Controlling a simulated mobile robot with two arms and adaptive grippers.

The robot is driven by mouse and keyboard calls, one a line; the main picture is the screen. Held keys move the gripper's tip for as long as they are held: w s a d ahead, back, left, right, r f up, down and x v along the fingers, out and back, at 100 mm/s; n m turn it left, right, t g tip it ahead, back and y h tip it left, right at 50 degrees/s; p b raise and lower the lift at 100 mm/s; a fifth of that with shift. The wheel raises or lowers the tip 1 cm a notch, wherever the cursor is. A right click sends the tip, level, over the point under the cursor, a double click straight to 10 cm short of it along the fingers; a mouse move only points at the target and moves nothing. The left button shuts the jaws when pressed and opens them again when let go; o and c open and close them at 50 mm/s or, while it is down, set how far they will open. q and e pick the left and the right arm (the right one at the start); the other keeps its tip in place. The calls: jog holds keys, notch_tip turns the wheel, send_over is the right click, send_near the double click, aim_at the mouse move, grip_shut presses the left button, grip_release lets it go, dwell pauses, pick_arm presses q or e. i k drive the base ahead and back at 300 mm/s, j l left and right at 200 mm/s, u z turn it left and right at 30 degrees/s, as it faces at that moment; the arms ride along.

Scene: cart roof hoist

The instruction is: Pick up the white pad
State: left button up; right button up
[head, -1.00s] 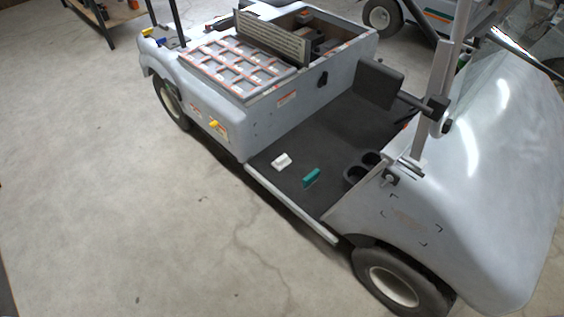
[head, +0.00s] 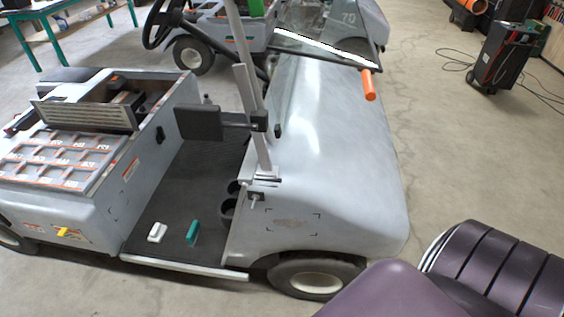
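The white pad (head: 157,232) is a small white block lying on the dark floor mat of the grey cart (head: 330,150), near the sill. A teal block (head: 192,231) stands on the same mat just to its right, apart from it. Neither of my grippers shows in the head view. Nothing touches the white pad or covers it.
The cart's side sill (head: 185,267) runs along the near edge of the mat. Two cup holders (head: 228,207) sit right of the teal block. A black arm pad (head: 198,122) juts over the mat. A dark wheeled unit (head: 500,57) stands at the far right.

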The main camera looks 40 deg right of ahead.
aim_at(157, 233)
jog(key=z, duration=0.6)
jog(key=i+j+z, duration=0.2)
jog(key=j, duration=0.2)
jog(key=i+j+z, duration=0.2)
jog(key=j, duration=0.2)
jog(key=j+z, duration=0.2)
jog(key=j, duration=0.25)
jog(key=i+j+z, duration=0.25)
jog(key=j, duration=0.25)
jog(key=k, duration=0.1)
